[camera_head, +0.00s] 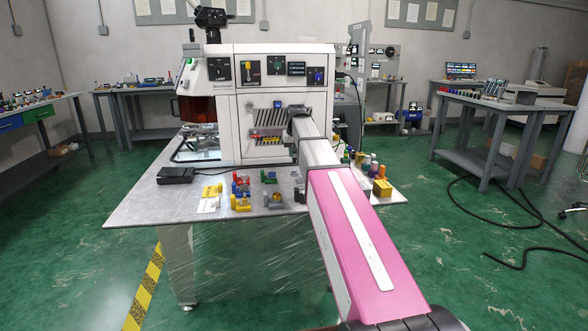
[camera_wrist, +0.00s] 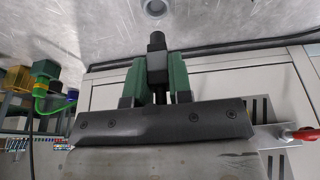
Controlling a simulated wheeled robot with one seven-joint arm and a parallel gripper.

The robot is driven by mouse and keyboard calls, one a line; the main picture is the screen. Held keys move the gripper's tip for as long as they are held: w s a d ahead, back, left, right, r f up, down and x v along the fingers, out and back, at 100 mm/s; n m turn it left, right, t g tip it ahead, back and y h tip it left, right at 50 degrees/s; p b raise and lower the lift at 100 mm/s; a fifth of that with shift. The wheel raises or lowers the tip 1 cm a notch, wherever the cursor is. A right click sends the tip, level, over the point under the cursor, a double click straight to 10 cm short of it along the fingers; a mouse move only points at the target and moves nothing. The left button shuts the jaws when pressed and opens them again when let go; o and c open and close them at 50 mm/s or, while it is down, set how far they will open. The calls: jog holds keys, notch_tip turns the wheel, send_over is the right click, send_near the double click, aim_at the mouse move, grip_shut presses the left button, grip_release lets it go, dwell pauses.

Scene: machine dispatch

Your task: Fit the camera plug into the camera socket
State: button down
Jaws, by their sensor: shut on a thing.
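My gripper (camera_wrist: 156,72) has green fingers shut on a black plug (camera_wrist: 156,44), which I take as the camera plug. The plug's tip points away from the jaws, toward the top of the wrist view. A round grey ring with a dark centre (camera_wrist: 154,8) lies ahead of it on a speckled grey surface, partly cut off by the top edge. I cannot tell whether it is the camera socket. The plug is apart from it. In the head view my gripper (camera_head: 291,110) is at the front of the white machine (camera_head: 225,115), mostly hidden by my arm.
The metal table (camera_head: 145,205) holds several coloured fittings (camera_head: 242,190) and a black box (camera_head: 176,174) in front of the machine. More small items, including a yellow block (camera_head: 382,188), stand right of my arm. A red-handled part (camera_wrist: 304,133) sits right of my gripper.

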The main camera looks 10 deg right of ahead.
jog(key=shift+r, duration=0.3)
jog(key=shift+r, duration=0.1)
jog(key=shift+r, duration=1.25)
